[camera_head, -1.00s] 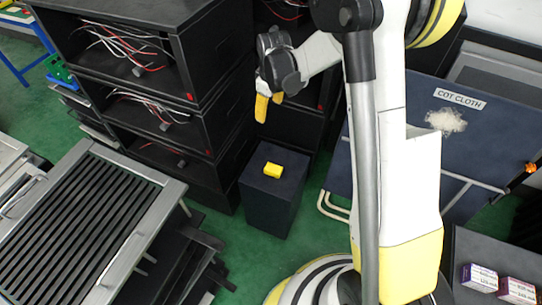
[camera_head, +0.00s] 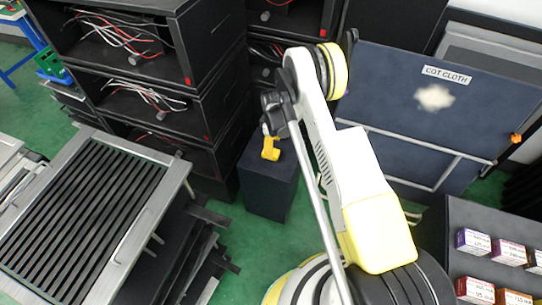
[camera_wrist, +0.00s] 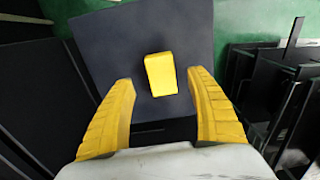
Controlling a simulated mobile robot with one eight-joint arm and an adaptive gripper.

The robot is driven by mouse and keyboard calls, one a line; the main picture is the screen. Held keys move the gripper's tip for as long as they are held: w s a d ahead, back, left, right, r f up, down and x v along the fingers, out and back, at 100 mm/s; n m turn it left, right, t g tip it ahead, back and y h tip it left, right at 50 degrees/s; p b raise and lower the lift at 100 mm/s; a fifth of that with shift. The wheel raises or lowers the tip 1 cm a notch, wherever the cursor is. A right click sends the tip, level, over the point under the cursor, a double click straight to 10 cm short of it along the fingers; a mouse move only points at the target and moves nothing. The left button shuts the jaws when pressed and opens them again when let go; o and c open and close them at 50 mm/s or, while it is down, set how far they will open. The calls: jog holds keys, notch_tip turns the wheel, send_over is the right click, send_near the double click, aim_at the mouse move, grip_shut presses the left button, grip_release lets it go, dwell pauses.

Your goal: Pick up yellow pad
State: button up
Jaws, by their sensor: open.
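The yellow pad (camera_wrist: 160,74) is a small yellow block lying on top of a dark box-shaped stand (camera_wrist: 112,55). In the wrist view it sits ahead of and between the two yellow fingers of my gripper (camera_wrist: 160,108), with a visible gap on both sides. My gripper is open and empty. In the head view my gripper (camera_head: 270,149) is low over the top of the stand (camera_head: 268,190), and the pad cannot be clearly told apart from the yellow fingers there.
Black open racks with wires (camera_head: 140,100) stand close behind and left of the stand. A slatted grey-framed panel (camera_head: 85,205) is at the left. A dark board labelled COT CLOTH (camera_head: 420,120) and small boxes (camera_head: 490,245) are at the right. Green floor (camera_head: 250,238) shows in front.

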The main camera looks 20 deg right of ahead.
jog(key=f+b, duration=0.2)
jog(key=f, duration=0.1)
jog(key=f+b, duration=0.1)
jog(key=f, duration=0.1)
jog(key=shift+w+a+f, duration=0.15)
jog(key=shift+a, duration=0.25)
jog(key=c, duration=1.3)
